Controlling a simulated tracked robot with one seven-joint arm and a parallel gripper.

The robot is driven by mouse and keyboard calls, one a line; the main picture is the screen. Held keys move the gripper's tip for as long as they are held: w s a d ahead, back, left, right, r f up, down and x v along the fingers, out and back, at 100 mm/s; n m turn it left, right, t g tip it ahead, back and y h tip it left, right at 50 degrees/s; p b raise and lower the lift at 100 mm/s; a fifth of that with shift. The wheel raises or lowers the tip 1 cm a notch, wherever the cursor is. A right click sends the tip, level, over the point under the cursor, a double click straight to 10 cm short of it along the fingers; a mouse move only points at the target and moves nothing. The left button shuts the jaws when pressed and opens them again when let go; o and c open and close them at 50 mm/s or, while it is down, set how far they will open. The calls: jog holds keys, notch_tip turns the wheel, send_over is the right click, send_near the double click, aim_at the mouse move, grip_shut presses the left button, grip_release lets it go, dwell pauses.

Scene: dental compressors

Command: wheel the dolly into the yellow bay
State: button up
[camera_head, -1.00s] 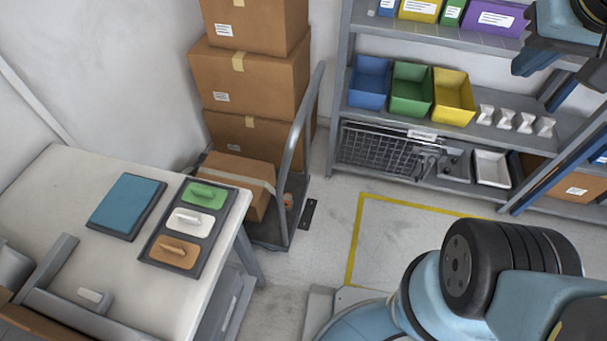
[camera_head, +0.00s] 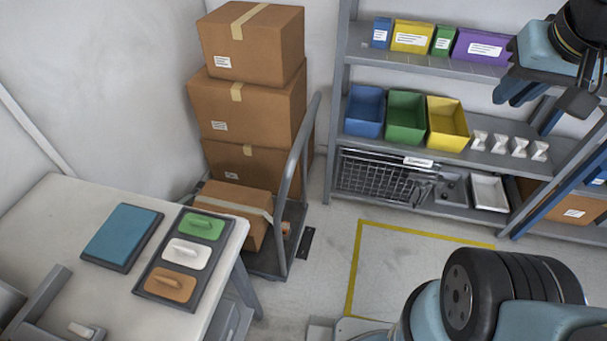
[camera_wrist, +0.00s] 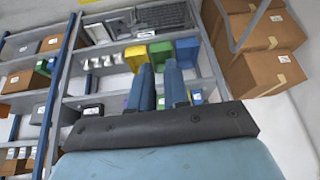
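The dolly (camera_head: 266,263) is a low grey platform with a tall grey push handle (camera_head: 298,165). It stands on the floor beside the white table, left of the yellow bay and apart from it. A taped cardboard box (camera_head: 232,204) rests on its deck. The yellow bay (camera_head: 354,268) is a yellow outline on the floor; its near right part is hidden by my arm. My gripper (camera_head: 518,92) is raised at the upper right, before the shelves, well away from the dolly. In the wrist view its two blue fingers (camera_wrist: 160,88) stand apart with nothing between them.
A stack of cardboard boxes (camera_head: 247,98) stands behind the dolly. The table (camera_head: 120,290) is close on the dolly's left. Shelves (camera_head: 455,207) with bins stand behind the bay. A small dark item (camera_head: 306,243) lies between dolly and bay. Visible bay floor is clear.

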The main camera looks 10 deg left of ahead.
jog(key=o, duration=0.6)
jog(key=w+a+f+m+g+y, duration=0.1)
jog(key=w+a+f+m, duration=0.2)
jog(key=w+a+f+m+g+y, duration=0.1)
jog(key=w+a+f+m+g, duration=0.1)
jog(key=w+a+f+m, duration=0.1)
jog(key=shift+w, duration=0.25)
jog(key=m+g+y, duration=0.1)
jog(key=m+y, duration=1.3)
jog(key=m, duration=1.6)
send_near(307, 123)
jog(key=w+a+f, duration=0.1)
jog(key=a, duration=0.2)
jog(key=w+a+f, duration=0.1)
jog(key=a, duration=0.3)
jog(key=w+a+f, duration=0.1)
jog(key=a, duration=0.2)
jog(key=shift+a, duration=0.15)
jog(key=shift+r, duration=0.1)
grip_shut()
jog(key=shift+m, duration=0.3)
